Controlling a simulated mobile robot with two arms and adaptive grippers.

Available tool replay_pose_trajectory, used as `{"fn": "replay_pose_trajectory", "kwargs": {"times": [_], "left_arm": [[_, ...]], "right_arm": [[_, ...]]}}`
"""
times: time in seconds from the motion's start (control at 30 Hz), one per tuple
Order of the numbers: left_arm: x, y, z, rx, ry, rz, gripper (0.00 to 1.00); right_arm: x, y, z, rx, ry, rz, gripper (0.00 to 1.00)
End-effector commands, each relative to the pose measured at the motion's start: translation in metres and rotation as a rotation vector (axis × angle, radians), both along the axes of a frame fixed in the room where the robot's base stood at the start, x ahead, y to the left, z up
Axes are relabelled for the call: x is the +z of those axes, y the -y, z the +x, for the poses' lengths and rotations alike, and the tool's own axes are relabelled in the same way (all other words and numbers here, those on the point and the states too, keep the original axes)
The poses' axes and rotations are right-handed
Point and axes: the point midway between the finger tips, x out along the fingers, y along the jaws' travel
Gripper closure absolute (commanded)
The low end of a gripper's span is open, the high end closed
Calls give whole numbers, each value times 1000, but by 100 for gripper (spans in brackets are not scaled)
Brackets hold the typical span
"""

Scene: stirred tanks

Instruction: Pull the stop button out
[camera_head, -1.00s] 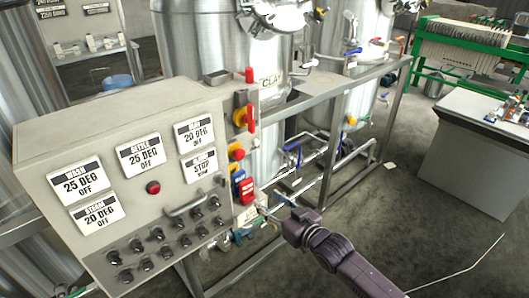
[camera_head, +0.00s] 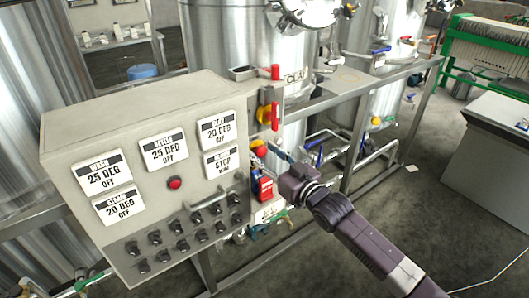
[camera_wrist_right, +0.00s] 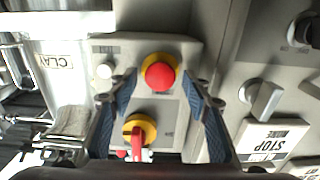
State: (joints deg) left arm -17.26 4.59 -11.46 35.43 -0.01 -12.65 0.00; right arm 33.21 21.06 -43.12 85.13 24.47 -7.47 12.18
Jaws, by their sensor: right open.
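The stop button (camera_head: 259,147) is a red mushroom head on a yellow ring, on the side face of the control cabinet. In the right wrist view the stop button (camera_wrist_right: 159,75) shows face-on in the upper middle. My right gripper (camera_head: 275,151) is open, close in front of the button. In the right wrist view the blue-padded fingers of my right gripper (camera_wrist_right: 160,84) appear on either side of the red head, with a gap on each side. I cannot tell how far they are from the panel. My left gripper is not in view.
A red-and-yellow rotary switch (camera_wrist_right: 139,132) sits beside the button, with a small white knob (camera_wrist_right: 104,71) nearby. The cabinet (camera_head: 150,105) carries several displays and black knobs. A metal frame (camera_head: 355,125) and steel tanks (camera_head: 245,45) stand behind. Free floor lies right.

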Motion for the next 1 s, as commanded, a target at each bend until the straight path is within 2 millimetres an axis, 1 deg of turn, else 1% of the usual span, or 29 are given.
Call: {"fn": "replay_pose_trajectory", "kwargs": {"times": [0.1, 0.3, 0.7, 0.9, 1.0], "left_arm": [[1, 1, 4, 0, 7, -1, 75], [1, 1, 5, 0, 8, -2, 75], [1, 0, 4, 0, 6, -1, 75], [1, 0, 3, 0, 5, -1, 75], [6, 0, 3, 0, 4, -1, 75]], "right_arm": [[0, -2, 2, 0, 0, 0, 56], [0, -2, 2, 0, 0, 0, 57], [0, -1, 2, 0, 0, 0, 100], [0, -1, 1, 0, -1, -1, 100], [1, 3, -4, 0, -2, -1, 100]]}}
